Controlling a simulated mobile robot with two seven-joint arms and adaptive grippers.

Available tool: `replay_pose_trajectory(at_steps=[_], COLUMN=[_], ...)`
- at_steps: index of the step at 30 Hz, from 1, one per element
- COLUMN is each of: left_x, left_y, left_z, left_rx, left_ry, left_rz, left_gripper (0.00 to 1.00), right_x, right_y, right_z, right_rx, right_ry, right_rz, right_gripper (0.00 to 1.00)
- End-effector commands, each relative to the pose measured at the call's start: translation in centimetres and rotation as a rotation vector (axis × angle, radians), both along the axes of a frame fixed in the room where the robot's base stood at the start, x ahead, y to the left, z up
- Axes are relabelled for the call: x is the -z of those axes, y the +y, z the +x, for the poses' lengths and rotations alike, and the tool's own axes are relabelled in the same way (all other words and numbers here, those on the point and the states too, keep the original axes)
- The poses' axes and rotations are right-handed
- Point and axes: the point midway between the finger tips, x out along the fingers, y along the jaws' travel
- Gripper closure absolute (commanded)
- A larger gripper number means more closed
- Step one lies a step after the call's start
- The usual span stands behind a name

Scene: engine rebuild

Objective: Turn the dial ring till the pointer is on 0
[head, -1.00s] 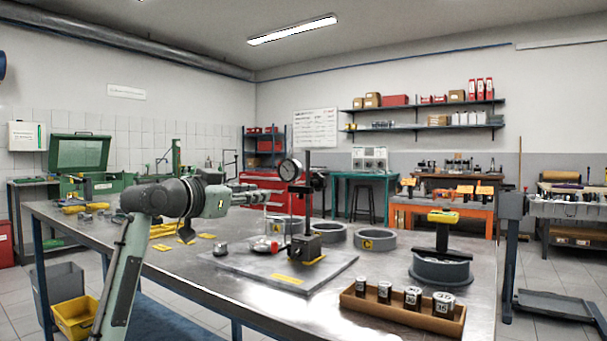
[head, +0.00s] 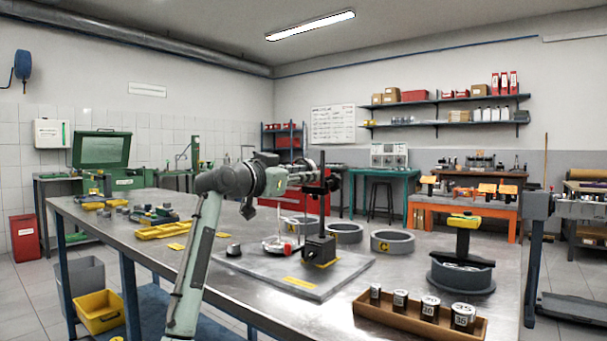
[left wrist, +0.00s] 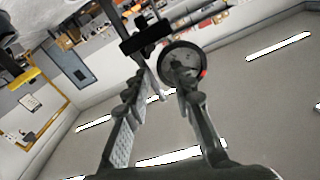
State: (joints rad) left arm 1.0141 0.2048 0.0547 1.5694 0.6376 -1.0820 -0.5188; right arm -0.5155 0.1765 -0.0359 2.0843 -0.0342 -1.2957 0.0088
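The dial (left wrist: 181,60) shows in the left wrist view as a round face with a dark rim and a small red mark on its right side. Its pointer and numbers are too small to read. In the head view the arm and gripper mostly hide the dial; its dark stand (head: 322,222) rises from a grey plate (head: 345,266). My left gripper (head: 312,176) is at the dial's height. In the left wrist view its fingers (left wrist: 161,88) are apart, with the right fingertip overlapping the dial's lower edge; contact cannot be told. My right gripper is out of view.
Grey rings, one marked C (head: 392,242), stand behind the plate. A wooden tray (head: 420,325) of numbered cylinders lies at the front right. Yellow trays (head: 165,231) lie at the left.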

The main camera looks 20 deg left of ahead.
Motion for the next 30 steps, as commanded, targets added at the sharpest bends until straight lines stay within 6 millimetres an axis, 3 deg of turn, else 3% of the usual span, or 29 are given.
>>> replay_pose_trajectory(at_steps=[3, 9, 30], left_x=[0.01, 0.03, -0.2], left_y=[0.01, 0.03, 0.03], left_z=[-0.02, -0.03, -0.09], left_rx=[0.0, 0.0, 0.0], left_ry=[0.0, 0.0, -0.004], left_rz=[0.0, 0.0, 0.0], left_gripper=[0.76, 1.0, 1.0], right_x=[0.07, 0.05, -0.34], right_y=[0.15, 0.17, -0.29], right_z=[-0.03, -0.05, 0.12], right_rx=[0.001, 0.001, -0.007], right_ry=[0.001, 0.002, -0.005], right_rz=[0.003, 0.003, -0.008], right_gripper=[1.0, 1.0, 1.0])
